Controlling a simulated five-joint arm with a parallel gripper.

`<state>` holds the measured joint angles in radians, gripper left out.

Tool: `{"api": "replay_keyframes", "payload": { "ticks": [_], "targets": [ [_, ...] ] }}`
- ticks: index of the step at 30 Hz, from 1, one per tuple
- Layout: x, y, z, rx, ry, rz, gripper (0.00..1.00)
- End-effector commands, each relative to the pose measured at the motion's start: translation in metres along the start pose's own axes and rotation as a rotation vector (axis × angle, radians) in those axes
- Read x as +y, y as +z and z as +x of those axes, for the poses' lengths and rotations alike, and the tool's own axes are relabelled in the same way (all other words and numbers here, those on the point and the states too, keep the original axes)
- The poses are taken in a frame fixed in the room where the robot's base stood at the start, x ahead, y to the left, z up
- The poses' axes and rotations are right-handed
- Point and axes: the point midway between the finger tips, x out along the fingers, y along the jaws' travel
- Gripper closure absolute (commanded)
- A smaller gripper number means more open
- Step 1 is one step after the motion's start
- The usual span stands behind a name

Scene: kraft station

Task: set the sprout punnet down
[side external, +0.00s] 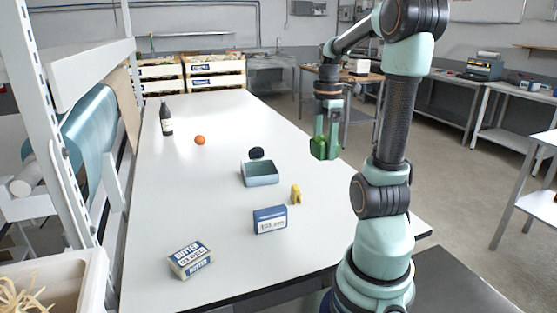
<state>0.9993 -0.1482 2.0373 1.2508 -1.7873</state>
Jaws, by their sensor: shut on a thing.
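The sprout punnet (319,151) is a small green block-like thing in the side external view. My gripper (324,138) points down and is shut on it. The punnet hangs in the air at the right side of the white table (215,233). I cannot tell whether it is over the tabletop or just past its right edge. Its contents are too small to make out, and the fingers hide part of it.
A grey-blue open tray (260,180) stands mid-table with a dark round thing (256,153) behind it. A yellow thing (296,193), a blue box (270,220) and a butter pack (190,260) are nearer. A dark bottle (166,119) and orange fruit (200,140) stand farther left.

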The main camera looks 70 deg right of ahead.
Motion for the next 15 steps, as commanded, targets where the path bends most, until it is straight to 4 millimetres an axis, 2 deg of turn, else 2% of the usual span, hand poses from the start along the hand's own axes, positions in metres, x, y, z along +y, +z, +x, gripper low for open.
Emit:
{"api": "replay_keyframes", "payload": {
  "ticks": [5,15],
  "targets": [
    [-0.005,0.002,0.025,0.001,-0.006,0.002,0.84],
    [-0.005,0.001,0.108,0.002,-0.01,0.002,0.84]
  ]
}}
